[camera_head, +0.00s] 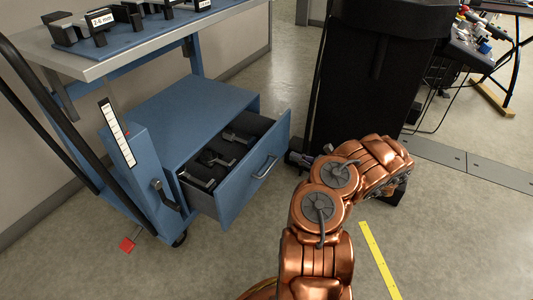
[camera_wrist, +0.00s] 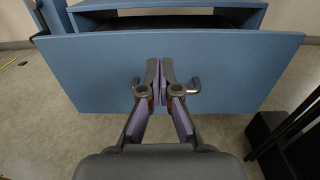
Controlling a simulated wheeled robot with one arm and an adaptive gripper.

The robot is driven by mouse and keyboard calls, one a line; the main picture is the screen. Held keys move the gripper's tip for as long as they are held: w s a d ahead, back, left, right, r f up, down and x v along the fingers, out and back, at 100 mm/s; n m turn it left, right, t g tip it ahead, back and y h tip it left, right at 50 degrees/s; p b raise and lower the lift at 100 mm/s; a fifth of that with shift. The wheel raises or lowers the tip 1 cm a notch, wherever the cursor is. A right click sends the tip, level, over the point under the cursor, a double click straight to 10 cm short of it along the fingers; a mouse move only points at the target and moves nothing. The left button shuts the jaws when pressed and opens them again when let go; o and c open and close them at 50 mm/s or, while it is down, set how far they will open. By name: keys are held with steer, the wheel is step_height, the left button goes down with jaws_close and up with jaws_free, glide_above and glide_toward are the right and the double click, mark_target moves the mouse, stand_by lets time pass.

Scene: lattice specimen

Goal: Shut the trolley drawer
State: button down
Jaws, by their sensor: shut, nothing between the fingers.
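The blue trolley (camera_head: 195,105) stands at the left in the head view. Its drawer (camera_head: 240,187) is pulled out, with dark grey blocks (camera_head: 225,150) visible inside. The drawer front has a metal bar handle (camera_head: 265,167). In the wrist view the drawer front (camera_wrist: 235,65) fills the middle, with the handle (camera_wrist: 194,86) partly hidden behind my fingers. My gripper (camera_wrist: 160,72) is shut and empty, pointing at the middle of the drawer front. In the head view my gripper (camera_head: 291,157) is just right of the drawer front. I cannot tell whether the fingertips touch it.
A tall black cabinet (camera_head: 365,75) stands behind and right of the drawer. The trolley top (camera_head: 130,60) carries several dark blocks. A yellow strip (camera_head: 378,260) marks the floor, which is otherwise clear in front.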

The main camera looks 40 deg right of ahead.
mark_target(260, 144)
steer(key=shift+h, duration=0.3)
steer(key=b+x, duration=0.1)
steer(key=x, duration=0.3)
steer(key=b+x, duration=0.2)
steer(key=x, duration=0.2)
steer(key=b+x, duration=0.2)
steer(key=x, duration=0.3)
steer(key=shift+w+d+f, duration=0.1)
steer(key=shift+d+f, duration=0.2)
steer(key=shift+f, duration=0.1)
